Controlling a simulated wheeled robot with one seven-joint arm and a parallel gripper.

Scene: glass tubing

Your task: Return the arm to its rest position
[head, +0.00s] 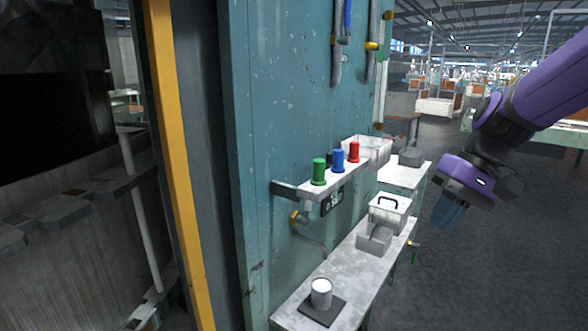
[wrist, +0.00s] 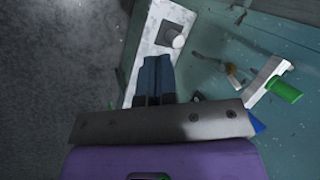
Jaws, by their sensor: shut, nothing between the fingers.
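My gripper (head: 449,212) hangs at the end of my purple arm on the right of the head view, with its blue fingers pointing down. It is in the air to the right of the narrow bench (head: 352,262), apart from it. In the wrist view my gripper (wrist: 155,62) shows its two blue fingers side by side, shut with nothing between them. Below and beyond the fingers in that view lies the pale bench top (wrist: 166,12).
A white cup (head: 321,293) stands on a dark pad (head: 333,312) on the bench. Grey bins (head: 374,239) sit farther along. Green (head: 319,171), blue (head: 338,161) and red (head: 354,152) cylinders stand on a wall shelf. Open floor (head: 480,270) lies right of the bench.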

